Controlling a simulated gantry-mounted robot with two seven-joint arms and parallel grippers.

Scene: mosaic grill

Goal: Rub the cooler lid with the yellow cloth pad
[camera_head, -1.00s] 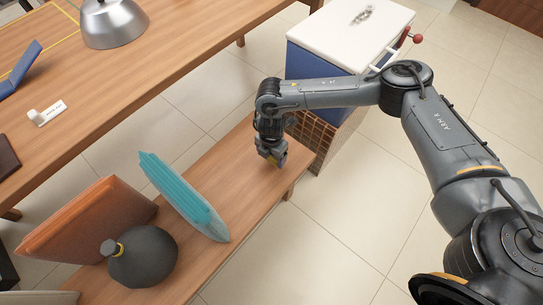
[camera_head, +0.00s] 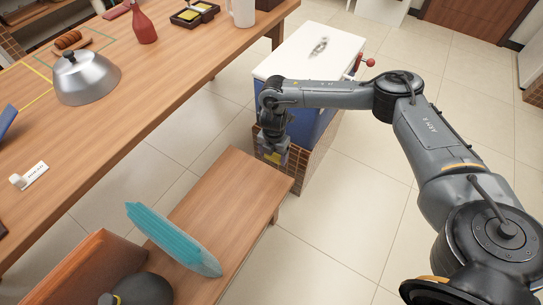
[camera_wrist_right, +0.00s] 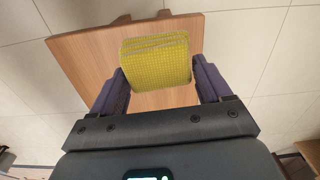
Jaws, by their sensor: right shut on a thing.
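The cooler (camera_head: 325,118) is a blue box with a white lid (camera_head: 287,60) at the upper middle of the head view. The lid is shut and has a dark grey smudge (camera_head: 318,47) on it. My right gripper (camera_head: 272,156) is shut on the yellow cloth pad (camera_head: 270,158), in front of the cooler and below lid height. In the right wrist view the ribbed pad (camera_wrist_right: 156,62) sits between the two dark fingers, above the end of a wooden bench. My left gripper is not in view.
The wooden bench (camera_head: 240,190) holds a teal bag (camera_head: 175,240), an orange-brown block (camera_head: 90,268) and a dark round pot (camera_head: 143,290). A long wooden table (camera_head: 150,90) with a metal dome (camera_head: 86,78) runs along the left. The lid has a red-knobbed handle (camera_head: 369,62) beside it.

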